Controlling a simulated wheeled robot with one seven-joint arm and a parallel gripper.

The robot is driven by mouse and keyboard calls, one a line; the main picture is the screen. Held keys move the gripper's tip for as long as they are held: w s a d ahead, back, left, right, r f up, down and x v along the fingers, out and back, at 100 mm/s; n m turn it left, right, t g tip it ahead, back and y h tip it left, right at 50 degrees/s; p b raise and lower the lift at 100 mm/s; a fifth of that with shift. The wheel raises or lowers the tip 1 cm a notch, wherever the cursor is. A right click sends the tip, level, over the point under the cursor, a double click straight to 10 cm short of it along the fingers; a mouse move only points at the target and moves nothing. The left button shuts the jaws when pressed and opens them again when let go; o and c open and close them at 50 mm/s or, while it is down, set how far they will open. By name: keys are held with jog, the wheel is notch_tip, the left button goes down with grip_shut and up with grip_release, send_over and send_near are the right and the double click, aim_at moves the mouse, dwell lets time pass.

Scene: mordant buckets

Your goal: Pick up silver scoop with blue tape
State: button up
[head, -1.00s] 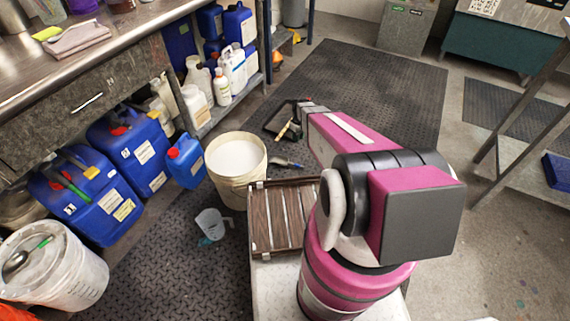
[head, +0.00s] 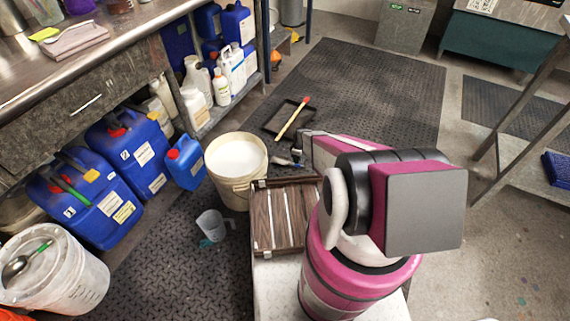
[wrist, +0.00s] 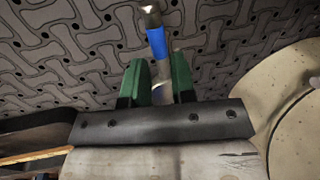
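The silver scoop with blue tape (wrist: 157,43) lies on the dark patterned floor mat in the wrist view. Its handle points away, with the blue band just beyond my fingertips. My gripper (wrist: 159,75) is open, with one green finger on each side of the lower silver part and gaps showing. I cannot tell how far above the mat the fingers are. In the head view the scoop (head: 281,161) shows small beside the white bucket, partly hidden by my gripper (head: 297,156).
A white bucket (head: 230,188) stands close on the left. A black tray (head: 273,122) with a red-tipped wooden stick (head: 293,118) lies behind. Another silver scoop with green tape (head: 16,267) rests on a lidded bucket. A clear jug (head: 210,223) stands on the mat.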

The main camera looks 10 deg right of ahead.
aim_at(288, 163)
jog(key=f, duration=0.5)
jog(key=shift+s+a, duration=0.2)
jog(key=shift+s, duration=0.2)
grip_shut()
